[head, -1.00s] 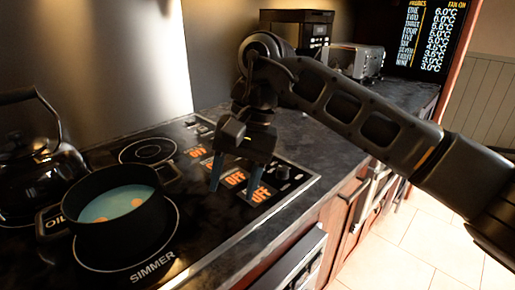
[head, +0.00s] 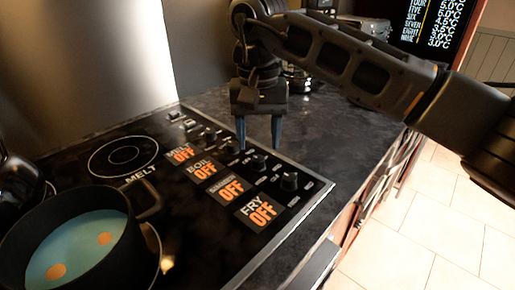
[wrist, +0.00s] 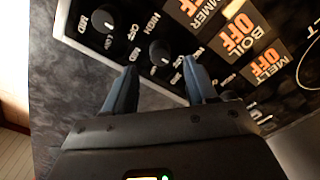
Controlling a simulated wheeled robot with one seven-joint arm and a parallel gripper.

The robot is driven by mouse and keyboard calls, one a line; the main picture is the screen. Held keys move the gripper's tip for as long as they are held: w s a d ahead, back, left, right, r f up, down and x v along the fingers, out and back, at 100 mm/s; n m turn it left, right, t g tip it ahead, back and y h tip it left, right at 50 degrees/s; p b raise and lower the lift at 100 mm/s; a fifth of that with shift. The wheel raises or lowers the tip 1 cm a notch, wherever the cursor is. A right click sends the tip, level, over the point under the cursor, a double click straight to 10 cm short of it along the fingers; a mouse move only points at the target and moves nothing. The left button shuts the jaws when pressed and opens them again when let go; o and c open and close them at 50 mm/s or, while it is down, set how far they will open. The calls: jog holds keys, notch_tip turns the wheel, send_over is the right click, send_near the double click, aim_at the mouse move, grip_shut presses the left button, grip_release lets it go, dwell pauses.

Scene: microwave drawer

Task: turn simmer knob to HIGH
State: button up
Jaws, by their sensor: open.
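The simmer knob (head: 258,162) is a small black dial on the stove's control strip, beside the orange "SIMMER OFF" display (head: 230,188). In the wrist view the simmer knob (wrist: 160,53) shows between my fingertips. My gripper (head: 259,149) is open, with its two blue-grey fingers pointing down over the control strip. In the wrist view my gripper (wrist: 160,66) has one finger on each side of the knob's line. The fingers are empty, and I cannot tell whether either one touches the knob.
The fry knob (head: 290,181) and boil knob (head: 231,147) sit close on either side. The displays for melt, boil and fry also read OFF. A black pot (head: 75,245) with blue liquid stands at the lower left. Dark counter (head: 325,140) lies right of the stove.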

aim_at(258, 158)
jog(key=shift+f, duration=2.05)
jog(key=shift+c, duration=0.2)
grip_shut()
